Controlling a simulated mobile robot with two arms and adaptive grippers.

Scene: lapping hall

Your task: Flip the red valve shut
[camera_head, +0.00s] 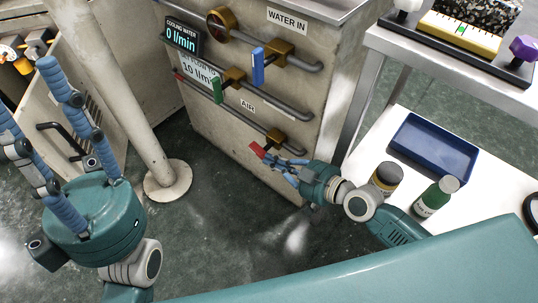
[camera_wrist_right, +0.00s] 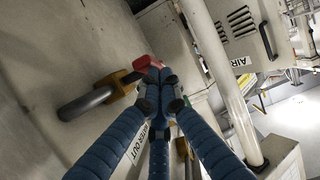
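The red valve lever (camera_head: 258,150) is on a brass valve body (camera_head: 276,137) on the lowest pipe of the grey cabinet, below the AIR label. In the right wrist view, the red lever (camera_wrist_right: 146,63) is just beyond my fingertips, beside the brass body (camera_wrist_right: 117,88). My right gripper (camera_head: 276,162) has its fingers drawn together, tips at the lever. It seems to touch the lever; no grip around it is visible. The wrist view shows the right fingertips (camera_wrist_right: 158,76) close together. My left gripper (camera_head: 58,125) is open and empty at the left, fingers up, away from the valves.
A green lever (camera_head: 216,90) and a blue lever (camera_head: 257,67) are on the pipes above. A post (camera_head: 120,90) stands left of the cabinet. On the right, a white table (camera_head: 470,207) holds a blue tray (camera_head: 436,181) and two bottles near my right arm.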

